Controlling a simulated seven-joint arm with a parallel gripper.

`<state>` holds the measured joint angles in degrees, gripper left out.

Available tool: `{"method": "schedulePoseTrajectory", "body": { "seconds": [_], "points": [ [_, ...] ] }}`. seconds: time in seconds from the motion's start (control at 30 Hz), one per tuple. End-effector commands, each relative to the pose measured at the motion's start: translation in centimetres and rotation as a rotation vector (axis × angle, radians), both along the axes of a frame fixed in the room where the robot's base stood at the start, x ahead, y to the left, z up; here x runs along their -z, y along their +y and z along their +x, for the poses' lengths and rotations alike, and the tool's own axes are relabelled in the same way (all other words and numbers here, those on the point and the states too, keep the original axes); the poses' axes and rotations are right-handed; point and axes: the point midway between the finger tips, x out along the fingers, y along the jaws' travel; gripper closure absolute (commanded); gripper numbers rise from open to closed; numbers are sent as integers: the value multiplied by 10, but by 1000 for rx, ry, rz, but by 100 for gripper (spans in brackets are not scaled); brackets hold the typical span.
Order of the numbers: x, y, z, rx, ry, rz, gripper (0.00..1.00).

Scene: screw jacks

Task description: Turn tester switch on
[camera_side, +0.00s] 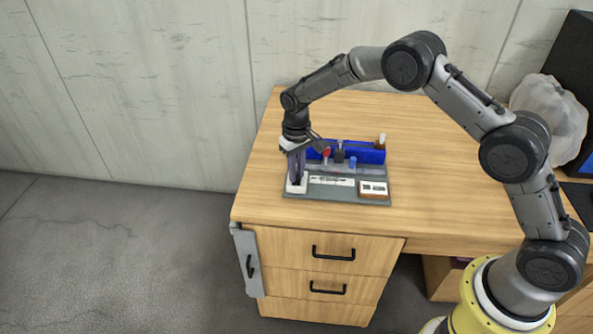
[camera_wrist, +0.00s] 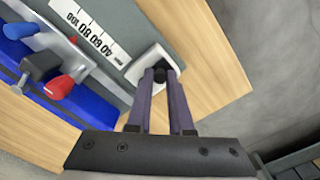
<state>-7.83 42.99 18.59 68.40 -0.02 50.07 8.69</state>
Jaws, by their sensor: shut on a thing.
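The tester is a grey plate (camera_side: 340,196) with a blue bin behind it on the wooden desk. At its left end is a white square switch base (camera_side: 293,187), which also shows in the wrist view (camera_wrist: 148,57). A black switch knob (camera_wrist: 160,74) stands up from this base. My gripper (camera_side: 296,178) points down over the base. In the wrist view my two purple fingers (camera_wrist: 160,82) are shut on the black knob, one on each side. The knob's on or off setting cannot be read from these views.
A blue bin (camera_side: 372,154) stands along the plate's back. Red, grey and blue handles (camera_wrist: 59,87) rise beside the printed scale (camera_wrist: 95,35). A white box with dark marks (camera_side: 373,188) is at the plate's right. The desk right of the plate is clear.

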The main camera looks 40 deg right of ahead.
Motion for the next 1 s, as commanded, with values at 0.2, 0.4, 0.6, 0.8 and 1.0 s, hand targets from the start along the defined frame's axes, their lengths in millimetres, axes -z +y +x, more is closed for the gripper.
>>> {"method": "schedulePoseTrajectory", "body": {
  "seconds": [0.2, 0.4, 0.6, 0.8, 1.0],
  "points": [
    [-2, 0, 1, 2, -4, 1, 100],
    [-2, 0, 1, 1, -4, 1, 61],
    [-1, 0, 1, 0, -2, 1, 51],
    [-3, 0, 1, 0, -2, 1, 51],
    [-28, 0, 1, 0, -4, 1, 51]
  ]
}}
